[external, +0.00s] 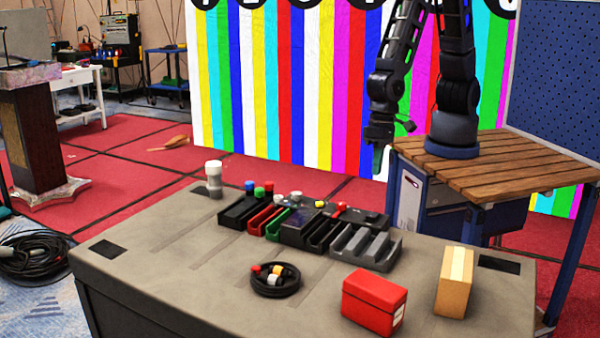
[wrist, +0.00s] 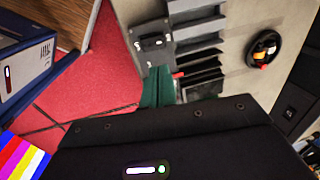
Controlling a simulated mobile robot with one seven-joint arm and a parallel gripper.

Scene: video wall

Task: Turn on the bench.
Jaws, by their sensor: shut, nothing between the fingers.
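The grey bench (external: 190,265) fills the foreground of the external view, and part of its top shows in the wrist view (wrist: 236,88). A dark control unit (external: 362,215) stands at the far edge of its top; in the wrist view a dark panel (wrist: 153,43) with small light marks lies just beyond my fingertips. My gripper (external: 378,160) hangs behind the bench, left of the wooden-topped stand. Its green fingers (wrist: 158,88) are together and empty. Whether they touch the panel cannot be told.
The wooden-topped stand (external: 510,158) is at right. Bare bench top lies at front left.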

